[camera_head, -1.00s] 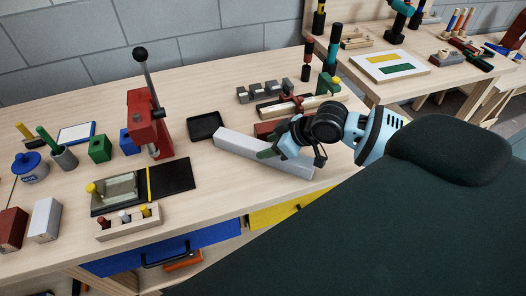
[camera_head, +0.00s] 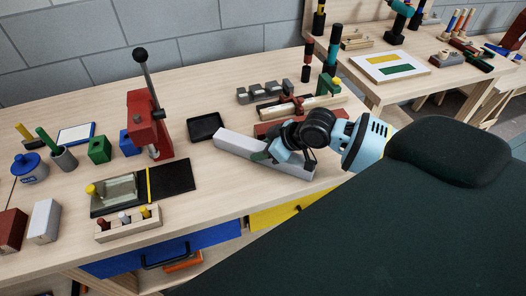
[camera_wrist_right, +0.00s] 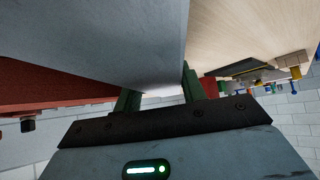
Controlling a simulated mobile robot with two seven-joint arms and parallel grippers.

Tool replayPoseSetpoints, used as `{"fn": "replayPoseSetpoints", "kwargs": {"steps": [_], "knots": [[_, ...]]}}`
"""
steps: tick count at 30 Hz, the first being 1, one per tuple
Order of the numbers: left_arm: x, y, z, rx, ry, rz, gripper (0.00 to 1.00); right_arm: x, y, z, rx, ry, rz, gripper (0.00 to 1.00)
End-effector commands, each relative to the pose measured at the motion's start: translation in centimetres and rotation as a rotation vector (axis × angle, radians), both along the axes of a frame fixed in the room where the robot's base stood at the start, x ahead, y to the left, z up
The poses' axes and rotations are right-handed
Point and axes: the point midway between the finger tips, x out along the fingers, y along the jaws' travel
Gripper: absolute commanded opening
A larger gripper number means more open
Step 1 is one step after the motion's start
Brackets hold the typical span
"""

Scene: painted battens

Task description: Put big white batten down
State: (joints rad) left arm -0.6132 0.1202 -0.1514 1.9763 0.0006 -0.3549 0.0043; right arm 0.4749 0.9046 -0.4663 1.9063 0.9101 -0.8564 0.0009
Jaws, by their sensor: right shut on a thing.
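The big white batten (camera_head: 235,144), a long pale grey-white bar, lies about level along the table's front part, right of the black tray. I cannot tell whether it rests fully on the table top. My right gripper (camera_head: 272,158) is around its middle to right part, shut on it, and hides some of it. In the right wrist view the batten (camera_wrist_right: 90,40) fills the upper left, and the green fingers of the gripper (camera_wrist_right: 160,92) are at its sides. My left gripper is not in view.
A red batten (camera_head: 265,129) lies just behind the gripper. The small black tray (camera_head: 206,126), a red press (camera_head: 148,125) and a dark mat (camera_head: 174,177) stand to the left. The wooden table (camera_head: 225,195) is bare in front of the batten.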

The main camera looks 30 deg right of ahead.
Motion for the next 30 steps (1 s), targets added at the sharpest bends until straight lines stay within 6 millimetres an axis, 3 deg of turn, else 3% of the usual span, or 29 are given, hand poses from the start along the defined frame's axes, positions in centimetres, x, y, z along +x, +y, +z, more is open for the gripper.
{"fn": "replayPoseSetpoints", "kwargs": {"steps": [5, 15, 21, 30], "knots": [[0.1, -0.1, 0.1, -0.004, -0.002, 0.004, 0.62, 0.1, 0.0, 0.8, 0.0, -0.005, 0.0, 0.09], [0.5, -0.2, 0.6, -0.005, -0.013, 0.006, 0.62, 0.1, 0.0, 6.9, 0.0, -0.008, 0.001, 0.09], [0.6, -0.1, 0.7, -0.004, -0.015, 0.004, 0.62, 0.1, 0.0, 9.4, 0.0, -0.006, 0.001, 0.09], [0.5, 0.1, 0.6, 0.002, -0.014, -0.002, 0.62, 0.0, 0.3, 10.0, 0.001, -0.002, -0.003, 0.09]]}}
